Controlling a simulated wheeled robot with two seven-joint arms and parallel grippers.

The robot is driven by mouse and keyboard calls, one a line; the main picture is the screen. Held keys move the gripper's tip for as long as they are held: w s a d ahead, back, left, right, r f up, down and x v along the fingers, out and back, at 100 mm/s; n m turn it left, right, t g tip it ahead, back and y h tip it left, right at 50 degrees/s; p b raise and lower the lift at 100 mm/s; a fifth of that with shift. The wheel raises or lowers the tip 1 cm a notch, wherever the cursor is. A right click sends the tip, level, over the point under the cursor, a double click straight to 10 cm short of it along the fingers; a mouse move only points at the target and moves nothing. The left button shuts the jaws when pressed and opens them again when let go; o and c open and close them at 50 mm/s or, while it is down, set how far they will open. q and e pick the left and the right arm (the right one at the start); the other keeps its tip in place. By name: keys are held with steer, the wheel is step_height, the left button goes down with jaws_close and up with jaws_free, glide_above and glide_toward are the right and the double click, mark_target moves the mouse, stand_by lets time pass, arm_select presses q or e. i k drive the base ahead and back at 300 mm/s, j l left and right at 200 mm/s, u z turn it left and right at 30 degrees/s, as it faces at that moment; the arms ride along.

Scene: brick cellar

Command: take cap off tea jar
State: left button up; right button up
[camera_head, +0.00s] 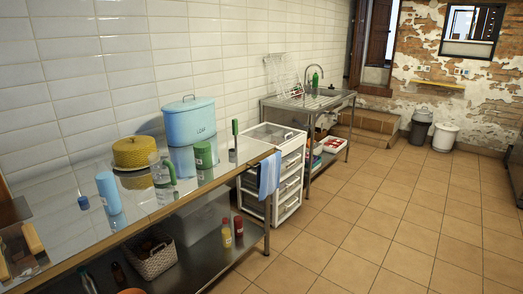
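No container that I can read as a tea jar stands out on the metal worktop (140,212). A clear jug or jar with a green top (163,172) stands upright near the front edge. A green can-like container (203,154) is to its right, and a light blue cylinder (107,190) is to its left. I cannot tell which of these, if any, is the tea jar, or make out a separate cap. Neither of my grippers is in view.
A large blue lidded bin (188,122) and a yellow ribbed pot (134,152) stand behind. A wicker basket (152,262) and bottles (226,234) sit on the lower shelf. A white drawer unit (288,178) stands beyond the worktop. The tiled floor (400,220) at right is clear.

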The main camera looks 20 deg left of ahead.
mark_target(203, 161)
steer(key=i+u, duration=0.3)
steer(key=i+l+u, duration=0.25)
steer(key=i, duration=0.25)
steer(key=i+l+u, duration=0.3)
steer(key=i+j, duration=0.05)
steer(key=i, duration=0.05)
